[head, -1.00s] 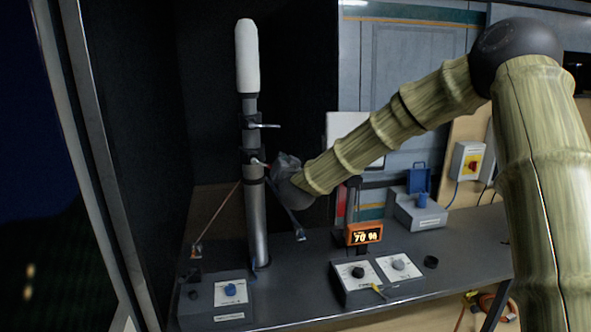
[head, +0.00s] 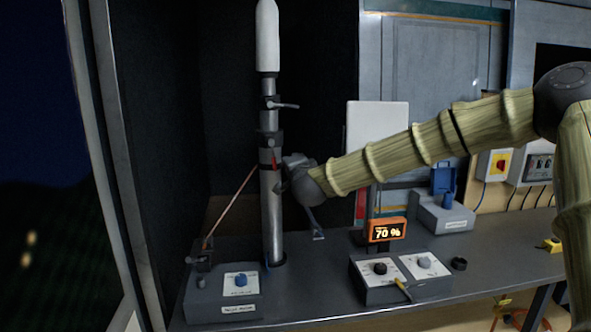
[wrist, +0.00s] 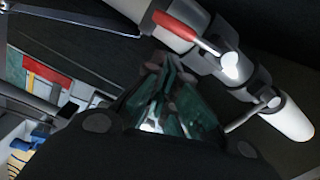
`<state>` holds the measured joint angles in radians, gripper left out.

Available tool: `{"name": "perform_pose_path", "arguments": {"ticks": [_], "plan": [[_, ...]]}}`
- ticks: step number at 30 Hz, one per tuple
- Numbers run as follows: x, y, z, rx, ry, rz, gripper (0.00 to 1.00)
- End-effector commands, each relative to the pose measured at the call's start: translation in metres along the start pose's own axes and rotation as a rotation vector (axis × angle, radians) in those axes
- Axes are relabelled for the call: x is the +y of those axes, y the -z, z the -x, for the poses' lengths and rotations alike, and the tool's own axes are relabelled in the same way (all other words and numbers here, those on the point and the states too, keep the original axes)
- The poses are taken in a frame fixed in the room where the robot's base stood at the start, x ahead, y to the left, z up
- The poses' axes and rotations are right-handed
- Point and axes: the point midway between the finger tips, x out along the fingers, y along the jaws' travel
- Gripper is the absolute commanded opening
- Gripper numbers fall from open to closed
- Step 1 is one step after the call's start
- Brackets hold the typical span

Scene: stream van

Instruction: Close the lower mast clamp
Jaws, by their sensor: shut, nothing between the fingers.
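The grey mast (head: 272,225) stands upright on the bench with a white top. The lower mast clamp (head: 270,140) is a dark collar around it. Its red-handled lever (head: 274,159) points down along the mast. In the wrist view the red lever (wrist: 188,33) lies along the mast, its bright pivot end nearer the clamp. My gripper (head: 287,174) is just right of the mast, beside the lever. In the wrist view my gripper (wrist: 172,75) is shut and empty, close to the lever; I cannot tell whether they touch.
The upper clamp (head: 269,103) has its lever (head: 286,105) sticking out to the right. A thin stay (head: 231,207) slants from the mast to the bench. Control boxes (head: 225,295) and an orange display reading 70 % (head: 386,230) stand on the bench (head: 480,265).

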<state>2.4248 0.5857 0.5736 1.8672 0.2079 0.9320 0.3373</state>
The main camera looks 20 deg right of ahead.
Motion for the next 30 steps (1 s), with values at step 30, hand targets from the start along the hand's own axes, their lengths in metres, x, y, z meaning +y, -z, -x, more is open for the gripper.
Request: {"name": "perform_pose_path", "arguments": {"ticks": [30], "plan": [[0.007, -0.017, -0.001, 0.000, 0.005, -0.111, 0.00]]}}
